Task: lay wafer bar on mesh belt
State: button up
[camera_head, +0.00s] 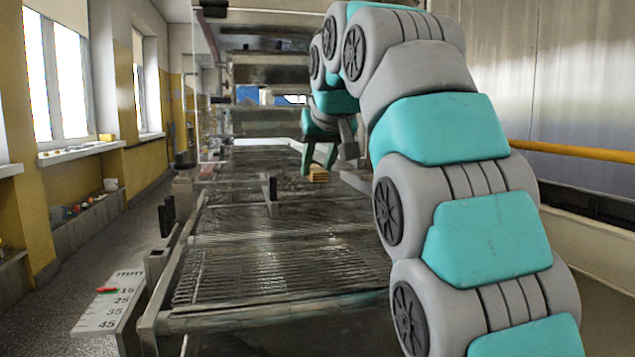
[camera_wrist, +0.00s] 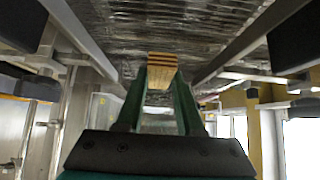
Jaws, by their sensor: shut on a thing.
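My gripper (camera_head: 318,168) is at the far part of the line, pointing down over the mesh belt (camera_head: 255,265). It is shut on the wafer bar (camera_head: 319,174), a small tan block with layered stripes. In the wrist view the wafer bar (camera_wrist: 162,69) sits between the tips of my teal fingers (camera_wrist: 160,85), with the dark, shiny belt surface (camera_wrist: 175,28) beyond it. I cannot tell whether the bar touches the belt. My arm hides part of the belt's right side.
A metal side rail (camera_head: 180,255) with dark upright posts runs along the belt's left. A millimetre scale plate (camera_head: 108,300) with a red marker stands at the near left. A yellow handrail (camera_head: 575,152) is at right. The near belt is clear.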

jog(key=shift+f, duration=1.7)
jog(key=shift+b, duration=0.3)
jog(key=shift+f, duration=0.15)
jog(key=o, duration=1)
jog(key=shift+s+r, duration=0.15)
jog(key=shift+r, duration=0.2)
jog(key=p+v, duration=0.1)
jog(key=v, duration=1)
jog(key=shift+s+d+r, duration=0.1)
jog(key=shift+s+r, duration=0.1)
jog(key=shift+s, duration=0.1)
